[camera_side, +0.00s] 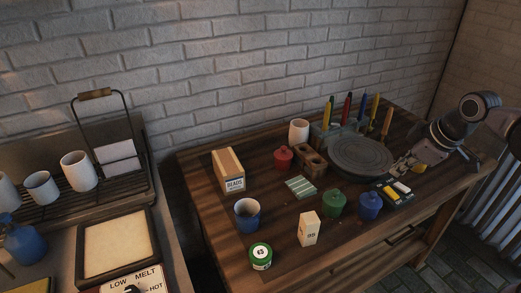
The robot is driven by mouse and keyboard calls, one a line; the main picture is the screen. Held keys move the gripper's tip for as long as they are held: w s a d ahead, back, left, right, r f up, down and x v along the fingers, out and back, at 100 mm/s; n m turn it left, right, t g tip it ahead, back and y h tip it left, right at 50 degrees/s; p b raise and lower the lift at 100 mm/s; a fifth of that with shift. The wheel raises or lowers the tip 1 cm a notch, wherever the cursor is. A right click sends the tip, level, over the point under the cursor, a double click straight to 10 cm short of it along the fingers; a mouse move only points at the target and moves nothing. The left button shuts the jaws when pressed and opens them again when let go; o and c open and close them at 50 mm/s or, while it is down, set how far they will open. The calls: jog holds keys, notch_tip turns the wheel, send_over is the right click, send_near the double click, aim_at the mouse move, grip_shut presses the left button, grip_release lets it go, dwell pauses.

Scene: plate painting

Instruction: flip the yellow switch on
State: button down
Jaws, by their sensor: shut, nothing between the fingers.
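A small dark switch box (381,186) lies near the right front of the wooden table, just right of the blue lidded jar. A yellow switch (402,187) shows on its top, with a paler piece beside it. The position of the switch is too small to tell. My gripper (403,167) is shut and empty. It is low over the right side of the table, behind the switch box and apart from it in the picture.
A dark round turntable (361,157) is left of my gripper. A rack of coloured pens (347,127) stands behind it. Green (335,204) and blue (369,206) lidded jars stand close left of the switch box. Some bare wood lies at the table's front right.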

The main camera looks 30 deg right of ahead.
jog(key=w+d+n+g, duration=0.2)
jog(key=w+d+n, duration=0.2)
jog(key=d+n, duration=0.2)
jog(key=n+g, duration=0.2)
jog(key=n, duration=0.4)
send_over(388, 189)
jog(key=s, duration=0.2)
jog(key=shift+s+f+y, duration=0.2)
jog(key=shift+f+y, duration=0.1)
jog(key=shift+f, duration=1.25)
jog(key=f, duration=0.4)
jog(key=w+f, duration=0.1)
jog(key=f, duration=0.4)
jog(key=w+f, duration=0.1)
jog(key=f, duration=0.4)
